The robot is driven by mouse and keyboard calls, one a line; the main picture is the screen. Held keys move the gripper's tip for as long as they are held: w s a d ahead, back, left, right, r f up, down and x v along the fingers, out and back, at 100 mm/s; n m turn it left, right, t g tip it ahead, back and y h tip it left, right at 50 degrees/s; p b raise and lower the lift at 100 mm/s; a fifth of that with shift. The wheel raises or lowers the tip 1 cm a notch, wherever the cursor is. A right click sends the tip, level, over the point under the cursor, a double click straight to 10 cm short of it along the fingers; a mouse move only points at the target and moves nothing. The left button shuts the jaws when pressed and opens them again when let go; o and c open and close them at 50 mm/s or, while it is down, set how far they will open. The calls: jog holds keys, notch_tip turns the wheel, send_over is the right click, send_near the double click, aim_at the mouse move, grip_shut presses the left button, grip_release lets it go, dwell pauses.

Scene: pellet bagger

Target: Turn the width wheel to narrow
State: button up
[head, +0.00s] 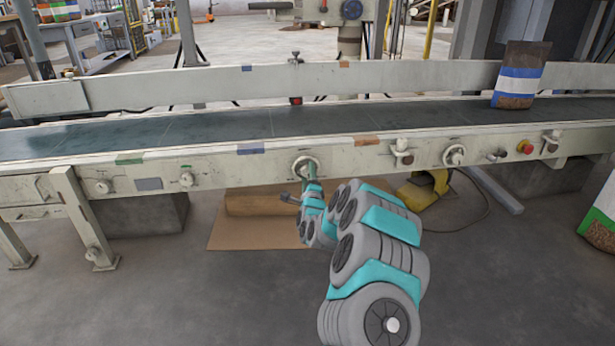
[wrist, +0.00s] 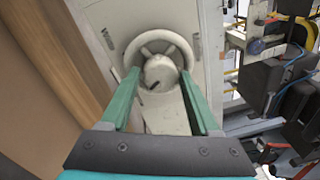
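A round, pale handwheel (head: 305,166) sits on the front rail of the conveyor, near the middle. In the wrist view the wheel (wrist: 160,45) faces me, with a thick rim, spokes and a hub carrying a dark mark. My gripper (head: 310,184) is right in front of it, reaching from below. In the wrist view my gripper (wrist: 160,78) is open, its two green fingers wide apart on either side of the hub and overlapping the lower rim. I cannot tell whether they touch it. No readable scale or width marking shows.
The conveyor belt (head: 200,129) runs across the view, with a filled bag (head: 519,75) at its right. Another handwheel (head: 453,156) and knobs line the rail. A yellow foot pedal (head: 420,190) and cardboard (head: 250,232) lie on the floor. Open floor is at front left.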

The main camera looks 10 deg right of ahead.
jog(key=shift+o, duration=1.2)
jog(key=s+p, duration=0.1)
jog(key=s, duration=0.7)
jog(key=shift+a+f, duration=0.2)
jog(key=shift+a, duration=0.2)
jog(key=shift+w+a, duration=0.1)
